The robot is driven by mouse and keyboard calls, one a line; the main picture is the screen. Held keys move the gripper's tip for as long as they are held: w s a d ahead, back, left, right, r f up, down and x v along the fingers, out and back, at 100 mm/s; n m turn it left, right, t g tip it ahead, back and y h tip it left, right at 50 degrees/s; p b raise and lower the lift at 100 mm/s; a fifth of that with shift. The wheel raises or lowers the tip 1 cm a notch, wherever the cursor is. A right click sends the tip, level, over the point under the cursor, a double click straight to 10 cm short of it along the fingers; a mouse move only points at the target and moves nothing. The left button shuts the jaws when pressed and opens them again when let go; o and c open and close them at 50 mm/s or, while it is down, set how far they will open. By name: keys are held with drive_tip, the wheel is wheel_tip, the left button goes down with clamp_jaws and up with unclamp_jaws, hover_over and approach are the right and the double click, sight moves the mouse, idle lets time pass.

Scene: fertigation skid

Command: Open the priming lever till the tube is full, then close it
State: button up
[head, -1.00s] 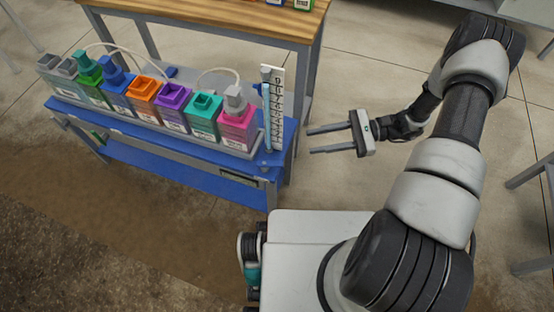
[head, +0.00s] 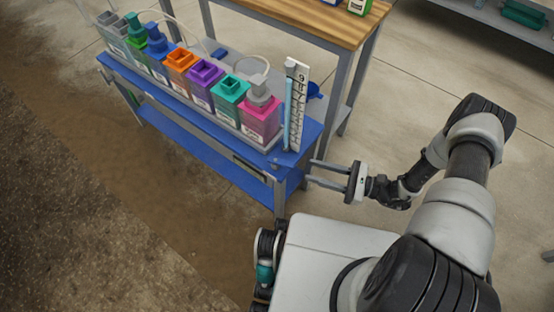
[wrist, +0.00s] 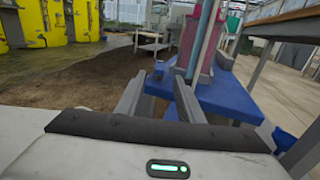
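A clear, bluish upright tube (head: 287,115) stands at the right end of the blue bench, beside a white graduated scale (head: 297,100). In the wrist view the tube (wrist: 204,38) rises ahead, right of centre; I cannot tell its fill level. A blue part (head: 314,91) shows just behind the scale; I cannot tell whether it is the priming lever. No lever is clearly made out. My gripper (head: 310,173) is open and empty, its fingers pointing at the bench's right end. In the wrist view the open fingers (wrist: 160,78) touch nothing I can make out.
The blue bench (head: 300,160) carries a row of coloured containers; the pink one (head: 260,118) is nearest the tube. A wooden-topped table (head: 300,18) stands behind. A blue round object (wrist: 283,138) is low right in the wrist view. The floor right of my arm is clear.

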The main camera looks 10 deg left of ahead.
sight(276, 160)
drive_tip(key=a, duration=0.8)
drive_tip(key=w+a+b, duration=0.1)
drive_tip(key=a, duration=0.4)
clamp_jaws()
